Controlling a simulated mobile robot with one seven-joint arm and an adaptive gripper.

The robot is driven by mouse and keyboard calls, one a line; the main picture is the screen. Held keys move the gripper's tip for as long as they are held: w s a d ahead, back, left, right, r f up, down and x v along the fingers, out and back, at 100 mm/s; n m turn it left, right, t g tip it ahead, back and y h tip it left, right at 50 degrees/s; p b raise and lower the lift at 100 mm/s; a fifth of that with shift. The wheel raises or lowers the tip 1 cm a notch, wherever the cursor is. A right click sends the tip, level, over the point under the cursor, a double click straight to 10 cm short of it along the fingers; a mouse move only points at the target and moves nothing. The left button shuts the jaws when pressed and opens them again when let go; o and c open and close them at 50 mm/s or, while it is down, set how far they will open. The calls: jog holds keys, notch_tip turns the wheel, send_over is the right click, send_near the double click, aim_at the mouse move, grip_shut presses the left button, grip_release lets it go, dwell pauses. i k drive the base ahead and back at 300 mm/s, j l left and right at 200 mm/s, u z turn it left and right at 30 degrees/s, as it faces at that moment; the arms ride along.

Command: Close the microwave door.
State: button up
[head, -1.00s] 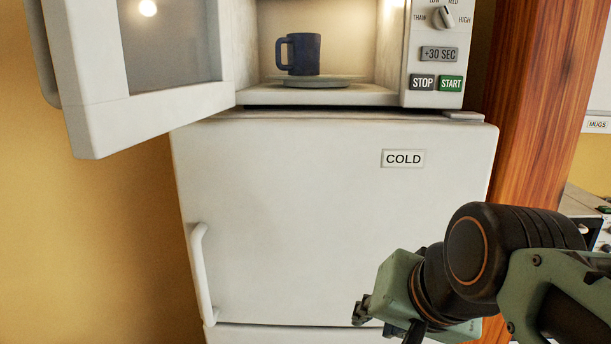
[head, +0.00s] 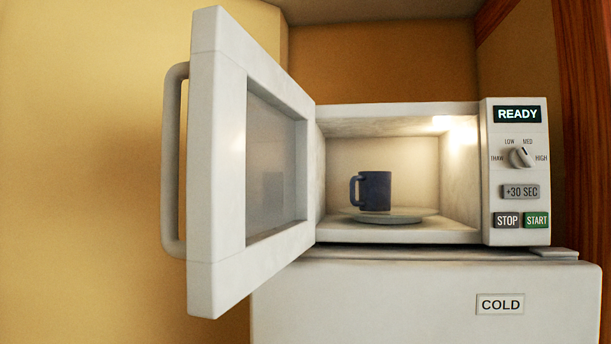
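The white microwave (head: 400,236) stands on top of a white fridge, its cavity lit. Its door (head: 216,170) is wide open, hinged on the left and swung out towards me. The door has a glass pane (head: 274,165) and a grey handle (head: 172,165) on its outer side at the left. A dark blue mug (head: 375,191) stands upright on the round plate (head: 397,216) inside. My gripper is outside the current head view, so its fingers cannot be seen.
The fridge (head: 400,300), with a COLD label (head: 500,304), is below the microwave. The control panel (head: 520,170) reads READY. A wooden post (head: 587,120) rises at the right. A yellow wall (head: 80,180) is on the left, with open space before the door.

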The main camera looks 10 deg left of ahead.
aim_at(250, 209)
jog(key=j, duration=0.7)
jog(key=i+j, duration=0.15)
jog(key=j, duration=0.5)
jog(key=k+l+u, duration=0.15)
jog(key=k+u, duration=0.65)
jog(key=i+l, duration=0.05)
jog(key=i, duration=0.05)
